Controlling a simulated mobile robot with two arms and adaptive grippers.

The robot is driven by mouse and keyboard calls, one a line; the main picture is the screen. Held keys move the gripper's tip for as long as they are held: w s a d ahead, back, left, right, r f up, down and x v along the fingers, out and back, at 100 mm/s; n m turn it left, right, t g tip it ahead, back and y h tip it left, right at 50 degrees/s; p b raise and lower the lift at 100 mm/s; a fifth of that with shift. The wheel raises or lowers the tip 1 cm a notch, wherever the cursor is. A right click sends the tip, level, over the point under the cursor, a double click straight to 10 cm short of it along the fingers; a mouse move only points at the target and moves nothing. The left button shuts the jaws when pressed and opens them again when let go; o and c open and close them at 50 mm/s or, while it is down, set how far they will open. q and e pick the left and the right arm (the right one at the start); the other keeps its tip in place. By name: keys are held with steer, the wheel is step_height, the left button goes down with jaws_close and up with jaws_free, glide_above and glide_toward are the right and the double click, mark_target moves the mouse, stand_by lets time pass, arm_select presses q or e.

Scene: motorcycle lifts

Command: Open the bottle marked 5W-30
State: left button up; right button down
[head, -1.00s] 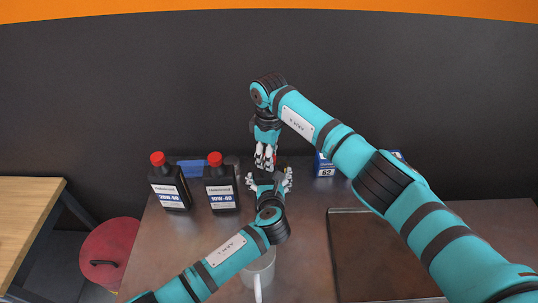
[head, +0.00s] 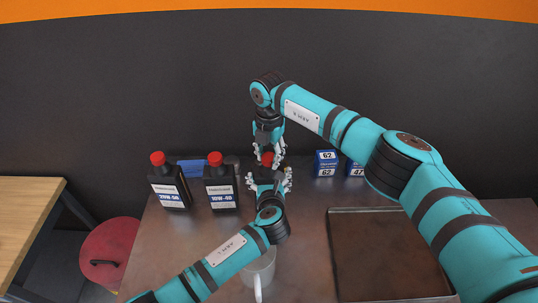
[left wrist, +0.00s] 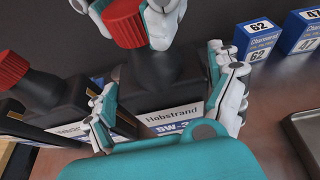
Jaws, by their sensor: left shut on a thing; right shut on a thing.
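The black bottle marked 5W-3…, its last characters hidden (left wrist: 172,118), stands on the bench, mostly hidden in the head view behind my left gripper (head: 269,180). My left gripper is shut around its body from the near side, one finger on each side in the left wrist view. My right gripper (head: 267,154) points down from above and is shut on the red cap (left wrist: 122,22). The cap is at the bottle's top; I cannot tell whether it is still seated on the neck. Two similar bottles with red caps, 20W-50 (head: 169,186) and 10W-40 (head: 221,187), stand to the left.
Blue-and-white boxes marked 62 (head: 326,163) and 47 (head: 355,169) stand at the back right. A dark tray (head: 335,250) lies on the right of the bench. A white mug (head: 262,275) is under my left forearm. A red stool (head: 108,250) is at the left.

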arm_select(q)
steer(key=shift+a, duration=0.1)
arm_select(e)
steer(key=n, duration=3.3)
steer(key=shift+r, duration=0.1)
steer(key=n, duration=0.3)
steer(key=shift+n, duration=0.3)
